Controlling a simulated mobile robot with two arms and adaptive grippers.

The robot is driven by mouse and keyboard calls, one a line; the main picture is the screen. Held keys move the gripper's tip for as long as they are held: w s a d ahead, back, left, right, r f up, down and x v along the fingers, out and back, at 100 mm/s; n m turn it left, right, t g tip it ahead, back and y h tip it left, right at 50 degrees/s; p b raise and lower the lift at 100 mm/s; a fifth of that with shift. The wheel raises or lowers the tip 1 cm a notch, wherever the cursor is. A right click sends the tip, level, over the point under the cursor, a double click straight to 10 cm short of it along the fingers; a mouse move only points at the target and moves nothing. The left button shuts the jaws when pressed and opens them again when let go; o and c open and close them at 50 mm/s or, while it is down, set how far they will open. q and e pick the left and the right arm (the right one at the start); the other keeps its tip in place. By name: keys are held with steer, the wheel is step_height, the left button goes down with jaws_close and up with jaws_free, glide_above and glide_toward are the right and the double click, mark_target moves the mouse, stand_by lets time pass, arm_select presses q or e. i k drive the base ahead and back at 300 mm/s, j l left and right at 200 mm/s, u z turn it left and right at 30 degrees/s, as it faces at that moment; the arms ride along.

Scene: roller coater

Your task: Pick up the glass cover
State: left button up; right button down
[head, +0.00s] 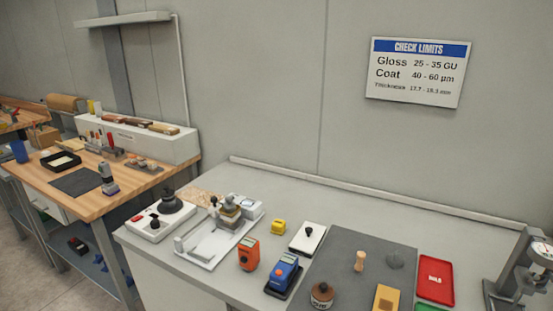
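On the dark grey mat (345,250) of the near bench, a small, faint, see-through disc with a knob or stem (394,260) stands to the right of a wooden peg (360,262). It may be the glass cover, but it is too small and faint for me to be sure. No gripper touches it. Neither my left nor my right gripper is in the head view.
The near bench also holds an orange meter (249,254), a blue meter (284,273), a brown jar (322,295), a tan block (387,299), a red tray (436,281) and a gauge stand (530,270). The bench's back strip is clear.

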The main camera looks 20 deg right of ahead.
mark_target(395, 260)
steer(key=z, duration=1.6)
steer(key=k+l, duration=0.25)
steer(key=l+z, duration=0.05)
steer(key=l, duration=0.05)
